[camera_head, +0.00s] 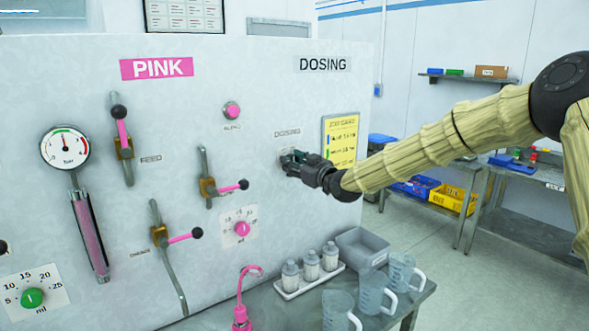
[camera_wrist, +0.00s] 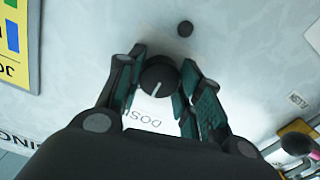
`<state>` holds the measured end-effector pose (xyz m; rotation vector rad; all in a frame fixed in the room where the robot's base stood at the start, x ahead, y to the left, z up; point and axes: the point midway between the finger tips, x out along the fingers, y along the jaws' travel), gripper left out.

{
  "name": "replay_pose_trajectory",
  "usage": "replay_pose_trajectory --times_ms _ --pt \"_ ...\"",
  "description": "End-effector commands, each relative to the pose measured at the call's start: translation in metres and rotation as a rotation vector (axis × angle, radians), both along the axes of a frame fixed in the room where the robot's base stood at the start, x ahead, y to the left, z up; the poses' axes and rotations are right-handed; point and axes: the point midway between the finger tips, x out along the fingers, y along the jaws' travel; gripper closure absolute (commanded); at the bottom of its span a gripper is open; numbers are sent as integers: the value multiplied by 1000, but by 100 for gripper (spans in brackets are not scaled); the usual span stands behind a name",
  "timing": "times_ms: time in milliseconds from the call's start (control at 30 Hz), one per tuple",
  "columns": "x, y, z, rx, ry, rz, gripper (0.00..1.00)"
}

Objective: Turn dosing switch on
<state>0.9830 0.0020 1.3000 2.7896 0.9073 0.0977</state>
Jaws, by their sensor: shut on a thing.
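The dosing switch (camera_wrist: 158,82) is a dark round knob with a pale line on its face, on the light panel near a label that reads DOSING. My gripper (camera_wrist: 160,88) has one finger on each side of the knob and is shut on it. In the head view my gripper (camera_head: 290,160) is at the panel just below the small DOSING label (camera_head: 287,133) and hides the knob. The pale line runs at a slant in the wrist view.
A yellow card (camera_head: 341,140) hangs right of my gripper. Left are a lever with a pink handle (camera_head: 232,187) and a pink button (camera_head: 232,110). Below, a table holds bottles (camera_head: 311,265), a grey bin (camera_head: 361,247) and clear jugs (camera_head: 372,292).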

Motion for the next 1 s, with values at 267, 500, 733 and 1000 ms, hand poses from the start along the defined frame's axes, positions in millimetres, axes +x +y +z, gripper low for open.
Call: replay_pose_trajectory --times_ms 267,500,733,1000 --pt "1 -2 -1 211 149 -2 88" --pt "1 -2 0 354 253 -2 88" --pt "1 -2 1 442 316 -2 88" --pt "1 -2 2 485 347 -2 88"
